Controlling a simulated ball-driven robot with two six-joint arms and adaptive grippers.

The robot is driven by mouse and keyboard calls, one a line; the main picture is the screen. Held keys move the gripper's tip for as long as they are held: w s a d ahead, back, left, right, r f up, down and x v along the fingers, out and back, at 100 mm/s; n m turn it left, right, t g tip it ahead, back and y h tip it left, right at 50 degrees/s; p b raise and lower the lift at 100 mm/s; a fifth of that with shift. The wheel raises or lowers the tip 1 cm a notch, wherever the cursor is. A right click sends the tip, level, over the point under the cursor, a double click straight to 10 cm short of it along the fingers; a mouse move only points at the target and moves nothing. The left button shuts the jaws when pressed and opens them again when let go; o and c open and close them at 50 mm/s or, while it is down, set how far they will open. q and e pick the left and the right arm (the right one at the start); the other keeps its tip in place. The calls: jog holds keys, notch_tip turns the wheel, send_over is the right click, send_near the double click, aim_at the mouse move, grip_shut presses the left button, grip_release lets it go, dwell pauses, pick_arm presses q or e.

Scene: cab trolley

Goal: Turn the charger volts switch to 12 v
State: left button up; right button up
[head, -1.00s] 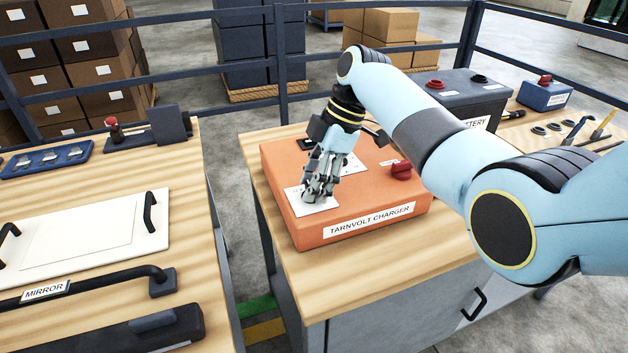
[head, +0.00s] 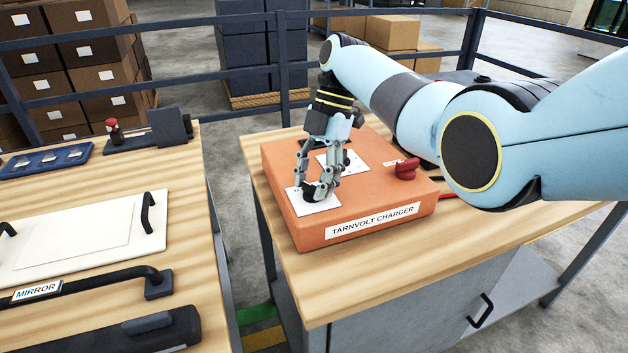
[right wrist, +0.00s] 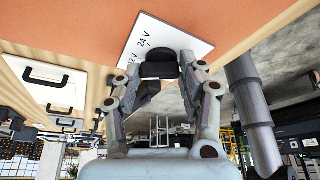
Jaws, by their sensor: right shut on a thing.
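The orange charger (head: 390,205), labelled TARNVOLT CHARGER, sits on the wooden bench top. At its left front corner is a white plate (head: 325,206) carrying a black volts switch (head: 311,191). In the right wrist view the plate (right wrist: 182,36) reads 12 V and 24 V, and the black switch (right wrist: 158,68) is between my fingertips. My right gripper (head: 319,189) points down over the plate and is shut on the switch, one finger on each side. The fingers partly cover the switch, and I cannot tell which label it points to. My left gripper is out of view.
A red knob (head: 406,169) is on the charger's right side, and a second white plate (head: 352,164) lies behind my gripper. A gap separates the benches.

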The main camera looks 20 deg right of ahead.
dwell(0.3)
jog(key=o, duration=1.2)
jog(key=shift+c, duration=0.2)
jog(key=shift+w+d+r, duration=0.1)
jog(key=shift+r, duration=0.15)
jog(key=v, duration=0.7)
